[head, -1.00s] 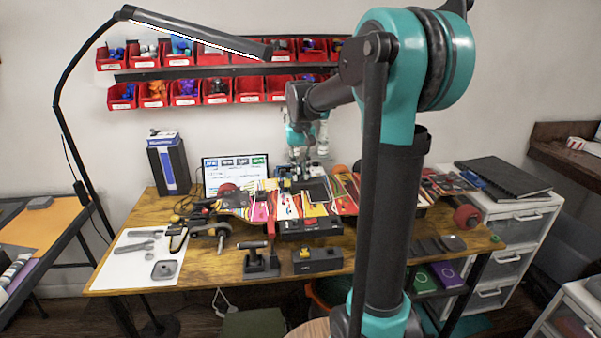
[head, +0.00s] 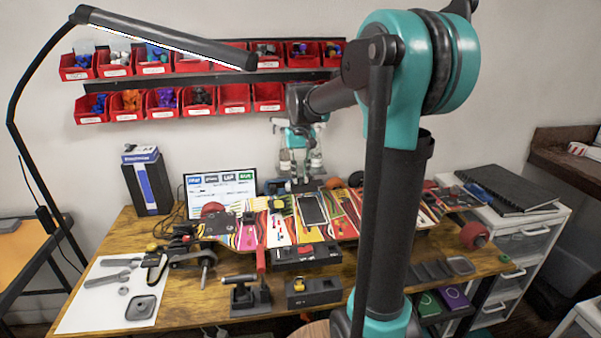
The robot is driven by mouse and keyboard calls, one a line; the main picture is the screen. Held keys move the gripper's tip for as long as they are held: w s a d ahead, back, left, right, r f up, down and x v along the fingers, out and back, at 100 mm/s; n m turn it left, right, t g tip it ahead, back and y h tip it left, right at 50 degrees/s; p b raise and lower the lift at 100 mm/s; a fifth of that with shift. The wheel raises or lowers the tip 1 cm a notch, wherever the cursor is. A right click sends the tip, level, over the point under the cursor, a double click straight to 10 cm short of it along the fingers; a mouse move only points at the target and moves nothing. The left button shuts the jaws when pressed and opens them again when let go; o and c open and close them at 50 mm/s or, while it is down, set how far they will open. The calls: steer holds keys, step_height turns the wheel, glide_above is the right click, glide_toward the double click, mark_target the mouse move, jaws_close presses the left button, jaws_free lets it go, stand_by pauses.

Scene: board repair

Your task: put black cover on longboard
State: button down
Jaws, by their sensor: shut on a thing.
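The longboard (head: 247,234), with a colourful patterned deck and red wheels, lies across the middle of the workbench. A dark rectangular panel with a pale rim (head: 312,209) shows on its deck near the middle. My gripper (head: 302,180) is at the far side of the board, pointing down, just behind that panel. It is shut on a small dark piece (head: 301,188), which may be the black cover; it is too small and partly hidden to tell. I cannot tell whether the piece touches the board. My arm hides part of the board's right side.
A white sheet (head: 82,317) with wrenches and a square dark part (head: 141,307) lies at the left. Black tool holders (head: 313,292) stand along the front. Red bins (head: 163,103) hang on the wall.

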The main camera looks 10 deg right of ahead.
mark_target(300, 183)
steer(key=shift+f, duration=2.2)
steer(key=shift+f, duration=0.6)
steer(key=c, duration=1.4)
jaws_free()
steer(key=shift+c, duration=0.8)
steer(key=shift+r, duration=3.75)
